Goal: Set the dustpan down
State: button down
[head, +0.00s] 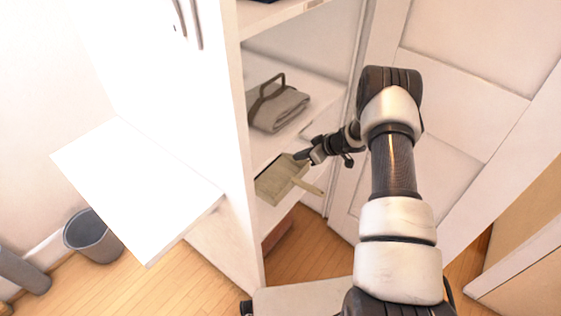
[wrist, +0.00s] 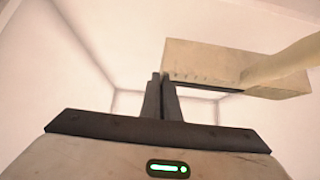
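The beige dustpan (head: 279,181) is at the front of the open cabinet in the head view, its pan to the left and its handle pointing to the lower right. It also shows in the wrist view (wrist: 205,62), with the pale handle at the right. My gripper (head: 304,157) is at the pan's upper edge. In the wrist view my gripper's fingers (wrist: 162,80) are nearly together, with the pan's edge at their tips; they look shut on its thin rim. I cannot tell whether the pan touches a shelf.
A folded grey item (head: 279,108) with a dark loop lies on the shelf above. A reddish-brown thing (head: 277,235) sits low in the cabinet. Cabinet walls and shelf edges are close around my gripper. A white panel (head: 137,188) and grey bin (head: 92,236) are at left.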

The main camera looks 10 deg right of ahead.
aim_at(286, 157)
jog(key=w+a+b, duration=0.1)
jog(key=w+a, duration=0.4)
jog(key=shift+w+a, duration=0.35)
notch_tip(286, 157, down, 2)
jog(key=shift+f+b, duration=0.25)
jog(key=shift+b, duration=0.4)
notch_tip(286, 157, down, 4)
jog(key=shift+f+b, duration=0.2)
jog(key=shift+b, duration=0.6)
jog(key=shift+w+a+f, duration=0.1)
jog(key=shift+w, duration=0.05)
jog(key=c, duration=2)
grip_release()
